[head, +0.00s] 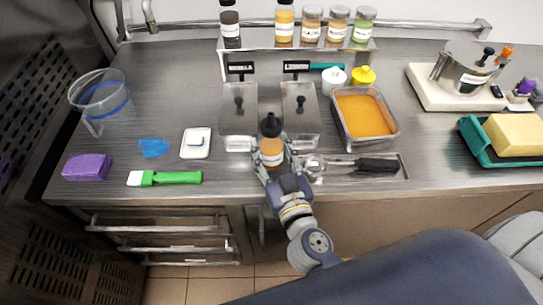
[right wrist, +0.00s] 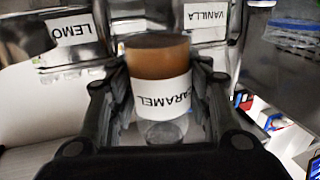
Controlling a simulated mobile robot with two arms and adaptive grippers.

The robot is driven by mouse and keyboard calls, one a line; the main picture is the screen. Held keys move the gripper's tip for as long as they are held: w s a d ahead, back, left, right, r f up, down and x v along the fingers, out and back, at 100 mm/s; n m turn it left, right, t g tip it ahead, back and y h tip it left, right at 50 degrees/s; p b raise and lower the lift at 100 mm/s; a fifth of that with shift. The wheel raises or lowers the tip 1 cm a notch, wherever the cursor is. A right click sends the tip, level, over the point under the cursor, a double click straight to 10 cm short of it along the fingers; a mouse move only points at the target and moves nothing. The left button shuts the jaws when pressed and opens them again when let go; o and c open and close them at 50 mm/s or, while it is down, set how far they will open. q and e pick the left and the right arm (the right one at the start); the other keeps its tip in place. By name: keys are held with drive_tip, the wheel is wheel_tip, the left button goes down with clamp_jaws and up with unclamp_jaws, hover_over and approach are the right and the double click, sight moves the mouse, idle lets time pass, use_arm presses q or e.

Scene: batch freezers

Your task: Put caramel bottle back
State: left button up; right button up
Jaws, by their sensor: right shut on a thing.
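The caramel bottle (head: 271,150) has a dark cap and amber contents. In the head view it is over the counter's front part, before two lidded metal containers. My right gripper (head: 272,165) is shut on it. In the right wrist view the bottle (right wrist: 158,85) sits between the fingers, its white CARAMEL label upside down. The raised rack (head: 262,46) at the back carries a dark bottle (head: 230,28), a yellow bottle (head: 285,24) and several others to the right. A gap shows between the dark and yellow bottles. My left gripper is not in view.
The metal containers (head: 239,110) (head: 300,110) stand between bottle and rack. An orange-filled tub (head: 364,112), white jar (head: 335,79) and yellow bottle (head: 363,76) are to the right. Utensils (head: 360,165) lie at the front edge.

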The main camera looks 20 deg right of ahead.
sight(275, 169)
wheel_tip(275, 169, down, 3)
drive_tip(key=shift+r+b, duration=0.1)
drive_tip(key=shift+b, duration=0.95)
drive_tip(key=shift+f+b, duration=0.4)
drive_tip(key=shift+r, duration=0.1)
drive_tip(key=o, duration=1.1)
